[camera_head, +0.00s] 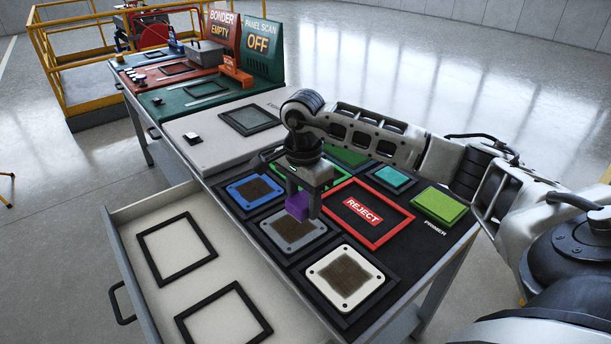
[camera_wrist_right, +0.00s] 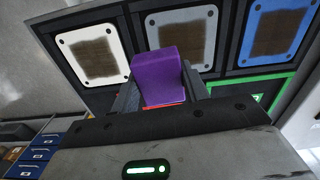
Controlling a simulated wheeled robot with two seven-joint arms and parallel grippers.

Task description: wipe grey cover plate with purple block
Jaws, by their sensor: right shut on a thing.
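The block also shows between the fingers in the right wrist view (camera_wrist_right: 159,76). The grey cover plate (camera_head: 290,248) lies in a dark frame between the blue plate and the white plate, with a brown smudged patch in its middle. In the wrist view the block hides part of the grey plate (camera_wrist_right: 208,22). Whether block and plate touch, I cannot tell. My left gripper is not in view.
The blue plate (camera_head: 233,193) and the white plate (camera_head: 318,282) carry brown patches too. A red REJECT frame (camera_head: 326,197), a green PRIMER pad (camera_head: 438,193) and a teal pad (camera_head: 393,175) lie to the right. An open drawer (camera_head: 215,263) with empty black frames is at the front left.

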